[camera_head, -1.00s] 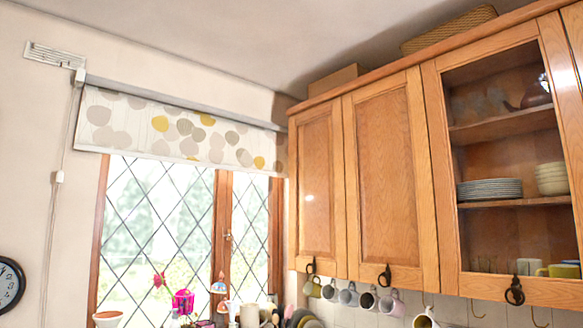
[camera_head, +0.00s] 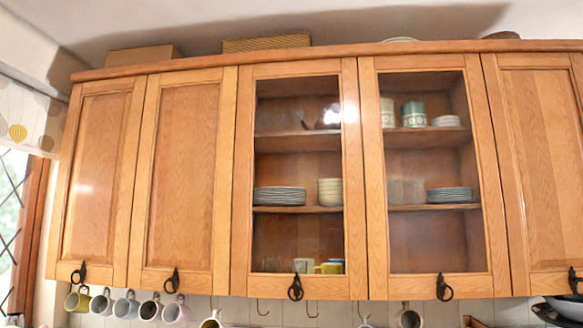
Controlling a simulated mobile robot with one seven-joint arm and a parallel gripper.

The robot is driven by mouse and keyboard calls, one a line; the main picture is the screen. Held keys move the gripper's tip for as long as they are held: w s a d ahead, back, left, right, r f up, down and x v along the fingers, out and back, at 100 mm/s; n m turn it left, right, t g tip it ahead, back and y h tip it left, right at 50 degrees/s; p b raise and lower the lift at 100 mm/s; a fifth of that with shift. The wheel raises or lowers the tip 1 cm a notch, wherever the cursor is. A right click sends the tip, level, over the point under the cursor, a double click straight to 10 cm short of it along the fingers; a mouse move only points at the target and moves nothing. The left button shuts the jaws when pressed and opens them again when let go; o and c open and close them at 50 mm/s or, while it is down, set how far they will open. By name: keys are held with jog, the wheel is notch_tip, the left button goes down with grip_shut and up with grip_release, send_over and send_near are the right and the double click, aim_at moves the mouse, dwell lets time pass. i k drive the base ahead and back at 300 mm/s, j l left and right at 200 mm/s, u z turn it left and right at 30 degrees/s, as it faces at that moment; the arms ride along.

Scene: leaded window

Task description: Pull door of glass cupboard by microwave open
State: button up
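The glass cupboard hangs on the wall in the middle of the head view, with a left glass door (camera_head: 299,270) and a right glass door (camera_head: 437,285), both shut. Each has a dark ring handle at its bottom edge: the left handle (camera_head: 295,288) and the right handle (camera_head: 443,288). Plates, bowls and cups show through the panes on wooden shelves. No microwave shows in this view. My gripper is not in view.
Solid wooden doors flank the glass ones, two at left (camera_head: 185,190) and one at right (camera_head: 540,170). Several mugs (camera_head: 128,306) hang on hooks below. Boxes (camera_head: 140,58) lie on top. A dark pan-like item (camera_head: 562,310) shows at bottom right.

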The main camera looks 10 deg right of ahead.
aim_at(494, 283)
jog(key=z, duration=1.2)
